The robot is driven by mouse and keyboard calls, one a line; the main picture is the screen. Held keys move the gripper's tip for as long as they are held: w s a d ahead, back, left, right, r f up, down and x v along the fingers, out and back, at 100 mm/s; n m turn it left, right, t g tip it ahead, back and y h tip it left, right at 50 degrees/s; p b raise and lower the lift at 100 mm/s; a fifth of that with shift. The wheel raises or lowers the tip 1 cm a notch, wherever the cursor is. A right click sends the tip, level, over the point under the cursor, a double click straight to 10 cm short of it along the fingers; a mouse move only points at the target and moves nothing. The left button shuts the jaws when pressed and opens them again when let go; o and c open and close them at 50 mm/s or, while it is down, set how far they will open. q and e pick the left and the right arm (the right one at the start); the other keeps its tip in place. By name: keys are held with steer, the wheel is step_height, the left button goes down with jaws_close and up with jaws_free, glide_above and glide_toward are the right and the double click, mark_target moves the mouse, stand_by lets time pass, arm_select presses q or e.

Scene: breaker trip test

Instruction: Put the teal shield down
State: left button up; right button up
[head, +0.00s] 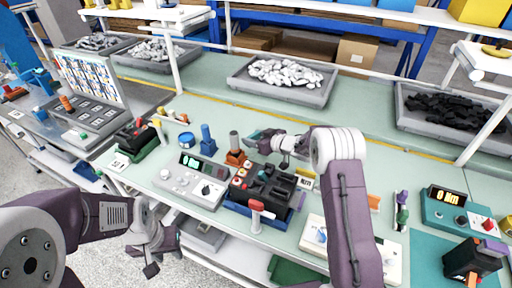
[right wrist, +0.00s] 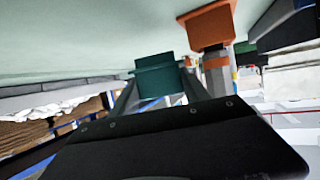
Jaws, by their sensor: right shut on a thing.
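The teal shield (right wrist: 162,75) is between the fingertips of my right gripper (right wrist: 165,88) in the right wrist view, and the gripper is shut on it. In the head view the teal shield (head: 254,135) is partly hidden by my right gripper (head: 268,142). They are over the middle of the bench, just behind the dark breaker unit (head: 265,185); I cannot tell whether the shield touches the bench. My left gripper (head: 158,262) is low at the front left, off the bench edge, empty, with its fingers apart.
An orange-based grey post (head: 236,157) stands close to the left of the shield; its orange base also shows in the right wrist view (right wrist: 208,25). A blue post (head: 207,138) and a grey meter box (head: 192,180) are further left. The grey bin of white parts (head: 318,98) is behind.

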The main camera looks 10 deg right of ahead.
step_height(320, 180, down, 3)
steer(key=shift+s+r, duration=0.1)
steer(key=shift+f, duration=0.4)
steer(key=shift+f+b, duration=0.15)
steer(key=shift+b, duration=0.2)
steer(key=o, duration=1.1)
steer(key=shift+c, duration=0.2)
